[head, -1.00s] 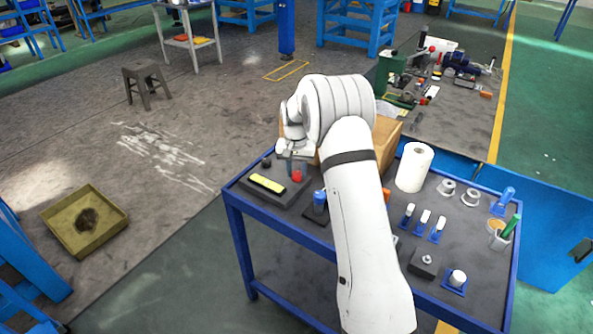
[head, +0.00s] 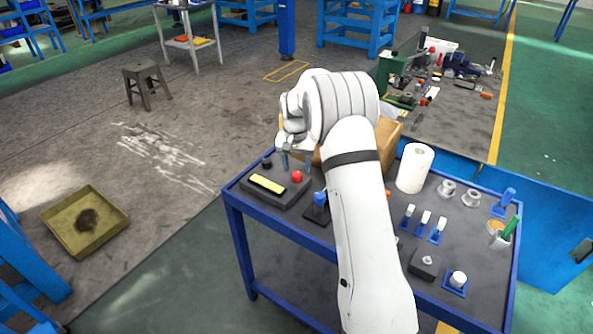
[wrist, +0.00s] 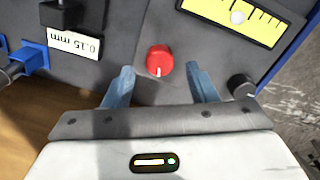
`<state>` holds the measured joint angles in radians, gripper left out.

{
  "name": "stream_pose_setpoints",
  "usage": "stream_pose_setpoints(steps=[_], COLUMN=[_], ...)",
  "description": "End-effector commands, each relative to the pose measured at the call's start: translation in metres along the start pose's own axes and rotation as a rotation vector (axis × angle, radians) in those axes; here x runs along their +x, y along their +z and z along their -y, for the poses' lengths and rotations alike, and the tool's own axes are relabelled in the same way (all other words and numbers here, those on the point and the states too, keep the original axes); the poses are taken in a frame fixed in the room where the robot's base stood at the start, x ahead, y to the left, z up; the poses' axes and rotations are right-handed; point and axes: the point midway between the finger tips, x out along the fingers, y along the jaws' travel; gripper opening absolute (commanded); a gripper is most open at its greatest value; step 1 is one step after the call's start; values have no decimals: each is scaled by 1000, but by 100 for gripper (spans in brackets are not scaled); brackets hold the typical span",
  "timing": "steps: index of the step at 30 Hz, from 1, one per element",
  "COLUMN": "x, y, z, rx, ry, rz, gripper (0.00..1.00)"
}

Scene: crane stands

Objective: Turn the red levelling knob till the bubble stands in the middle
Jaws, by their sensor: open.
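The red levelling knob (head: 297,176) stands on a dark block (head: 286,199) at the left end of the blue cart. In the wrist view the red knob (wrist: 160,61) lies between and just beyond the open fingertips, touching neither. My gripper (wrist: 160,77) is open and empty; in the head view my gripper (head: 297,168) hangs just above the knob. The yellow level (head: 267,183) is on the same block. In the wrist view its white bubble (wrist: 237,17) shows against black marks; the vial's top is cut off, so I cannot tell whether the bubble is exactly centred.
A black knob (wrist: 241,86) sits on the block near the right finger. A label reading 0.15 mm (wrist: 74,43) and blue-based pieces lie to the left in the wrist view. A cardboard box (head: 386,137) and a white roll (head: 414,167) stand behind and right of the arm.

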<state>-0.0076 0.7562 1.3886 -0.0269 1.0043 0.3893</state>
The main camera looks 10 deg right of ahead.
Motion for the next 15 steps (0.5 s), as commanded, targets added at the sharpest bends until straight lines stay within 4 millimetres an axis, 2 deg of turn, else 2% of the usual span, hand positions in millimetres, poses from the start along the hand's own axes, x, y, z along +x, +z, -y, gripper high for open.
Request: stream_pose_setpoints(steps=[3,7,15], x=[-23,-42,-54], y=[0,0,0], z=[0,0,0], rx=[0,0,0], ry=[-1,-1,0], rz=[-3,-2,1], gripper=[52,52,52])
